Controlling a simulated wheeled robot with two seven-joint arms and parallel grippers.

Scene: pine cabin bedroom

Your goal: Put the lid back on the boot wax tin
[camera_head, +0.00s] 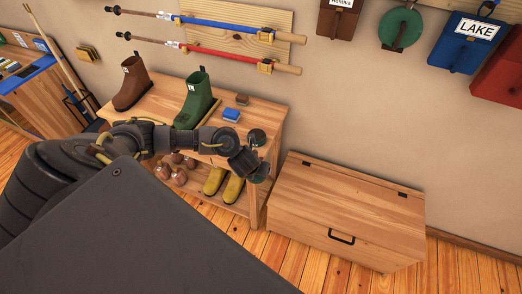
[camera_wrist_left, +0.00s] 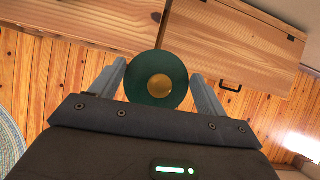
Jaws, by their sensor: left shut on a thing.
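My left gripper (camera_wrist_left: 157,76) is shut on a round dark green lid with a gold centre (camera_wrist_left: 158,86), which sits between the two fingers in the left wrist view. In the head view the left gripper (camera_head: 258,174) is at the right end of the wooden bench (camera_head: 270,116), with the lid partly hidden by the wrist. A small dark round thing (camera_head: 257,137), seemingly the boot wax tin, stands on the bench top at its right end, just behind the wrist. Its inside cannot be made out. My right gripper is not in view.
A brown boot (camera_head: 131,84), a green boot (camera_head: 196,100), a blue-topped brush (camera_head: 231,115) and a brown block (camera_head: 242,99) stand on the bench. Yellow shoes (camera_head: 224,184) are on the lower shelf. A wooden chest (camera_head: 345,205) stands to the right.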

